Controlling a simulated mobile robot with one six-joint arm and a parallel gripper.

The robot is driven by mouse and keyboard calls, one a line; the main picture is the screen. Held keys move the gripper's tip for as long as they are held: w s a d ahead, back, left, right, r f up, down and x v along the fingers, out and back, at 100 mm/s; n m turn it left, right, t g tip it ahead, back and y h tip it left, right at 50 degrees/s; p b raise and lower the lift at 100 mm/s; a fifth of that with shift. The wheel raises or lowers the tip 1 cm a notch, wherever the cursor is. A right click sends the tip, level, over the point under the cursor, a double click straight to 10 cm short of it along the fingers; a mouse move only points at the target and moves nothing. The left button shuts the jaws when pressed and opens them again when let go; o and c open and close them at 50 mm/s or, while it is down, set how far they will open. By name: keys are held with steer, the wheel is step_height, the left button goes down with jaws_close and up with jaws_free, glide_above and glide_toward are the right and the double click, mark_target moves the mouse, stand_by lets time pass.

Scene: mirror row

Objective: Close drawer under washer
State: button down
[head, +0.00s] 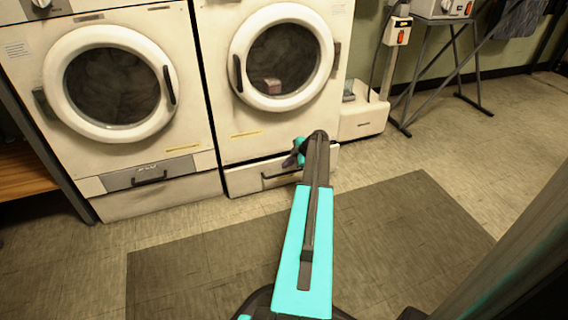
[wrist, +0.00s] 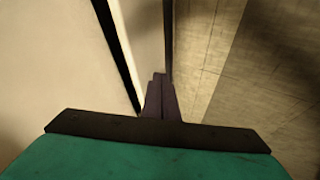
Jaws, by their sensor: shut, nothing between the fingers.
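The white drawer (head: 245,181) sits under the right washer (head: 225,115), with a dark line along its top edge and a dark handle on its front. In the wrist view, a pale panel that looks like the drawer (wrist: 146,35) is set off from the pale surface at left by a dark gap, so it appears slightly open. My gripper (head: 291,160) is at the drawer's upper front, and my arm hides part of the right side. In the wrist view its dark fingers (wrist: 160,92) are together and empty, close to the panel; whether they touch it I cannot tell.
The left washer (head: 190,100) has its own handled front panel (head: 125,180) below. A small white unit (head: 362,118) stands right of the right washer, and a metal-legged stand (head: 480,75) is farther right. A dark mat (head: 400,230) lies on otherwise clear floor.

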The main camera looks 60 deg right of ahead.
steer(key=p+v, duration=0.3)
steer(key=v, duration=0.6)
steer(key=c, duration=2.5)
jaws_free()
